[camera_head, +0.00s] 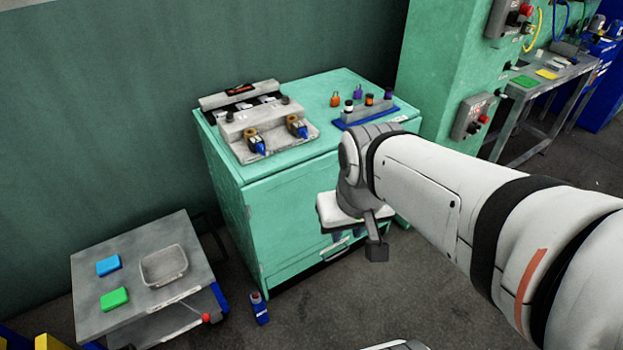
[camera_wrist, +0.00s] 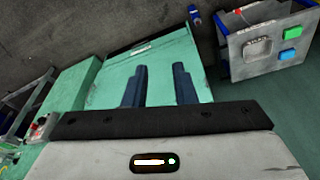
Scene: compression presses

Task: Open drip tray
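The green cabinet (camera_head: 262,215) has a low front panel with a pale handle or strip (camera_head: 334,247) near its bottom edge; this may be the drip tray front. In the wrist view a similar pale strip (camera_wrist: 142,49) shows near the cabinet's far edge, beyond my fingers. The panel looks shut. My gripper (camera_wrist: 159,85) is open, its two dark blue fingers apart with nothing between them, in front of the cabinet face (camera_wrist: 115,75). In the head view my wrist mostly hides my gripper (camera_head: 346,233). I cannot tell whether the fingers touch the cabinet.
A grey cart (camera_head: 135,232) with a bin (camera_head: 164,262) and blue and green blocks stands left. Fixtures (camera_head: 262,125) and small bottles sit on the cabinet top. Floor in front is partly clear.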

